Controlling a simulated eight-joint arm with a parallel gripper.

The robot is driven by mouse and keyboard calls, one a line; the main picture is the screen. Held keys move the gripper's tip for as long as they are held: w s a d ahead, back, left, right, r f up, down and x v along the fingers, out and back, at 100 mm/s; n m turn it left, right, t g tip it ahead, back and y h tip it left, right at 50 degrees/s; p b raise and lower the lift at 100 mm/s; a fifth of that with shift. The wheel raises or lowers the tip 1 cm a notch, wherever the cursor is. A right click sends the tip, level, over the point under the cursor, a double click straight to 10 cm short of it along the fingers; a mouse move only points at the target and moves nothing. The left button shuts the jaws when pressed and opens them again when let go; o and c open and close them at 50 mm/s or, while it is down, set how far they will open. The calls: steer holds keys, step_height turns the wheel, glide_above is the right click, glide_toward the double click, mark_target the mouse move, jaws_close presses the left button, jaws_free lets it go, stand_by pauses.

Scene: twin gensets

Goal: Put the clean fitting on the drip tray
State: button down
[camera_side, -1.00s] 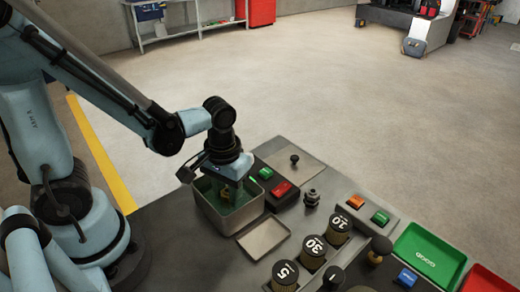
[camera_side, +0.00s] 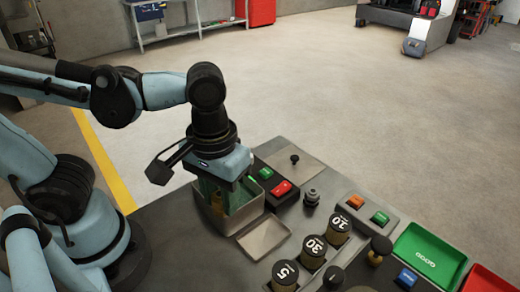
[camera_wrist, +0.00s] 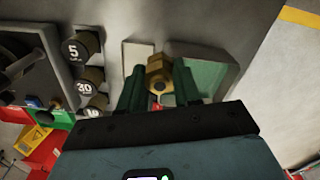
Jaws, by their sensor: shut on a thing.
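My gripper (camera_side: 220,193) is shut on a brass hex fitting (camera_wrist: 160,72), which shows between the two green fingers in the wrist view. In the side view the fingers are over the left part of a metal wash bin (camera_side: 247,216) with green inside, and the fitting is only partly visible. The bin also shows at the right of the fingers in the wrist view (camera_wrist: 216,75). I cannot tell whether the fitting is clear of the bin's rim. The drip tray (camera_side: 264,239), a shallow, empty square tray, sits beside the bin. It shows pale in the wrist view (camera_wrist: 136,54).
A red button (camera_side: 282,188) and a green one (camera_side: 266,173) lie just behind the bin. Green (camera_side: 428,254) and red trays (camera_side: 485,281) are farther right.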

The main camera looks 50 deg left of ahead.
steer(key=shift+s+d+r, duration=0.5)
steer(key=shift+d, duration=0.15)
steer(key=s+d+n, duration=0.3)
steer(key=d+n, duration=0.5)
steer(key=n, duration=0.1)
glide_above(264, 239)
step_height(264, 239, down, 7)
steer(key=shift+f, duration=2.2)
steer(key=shift+f, duration=0.1)
steer(key=c, duration=1.1)
jaws_free()
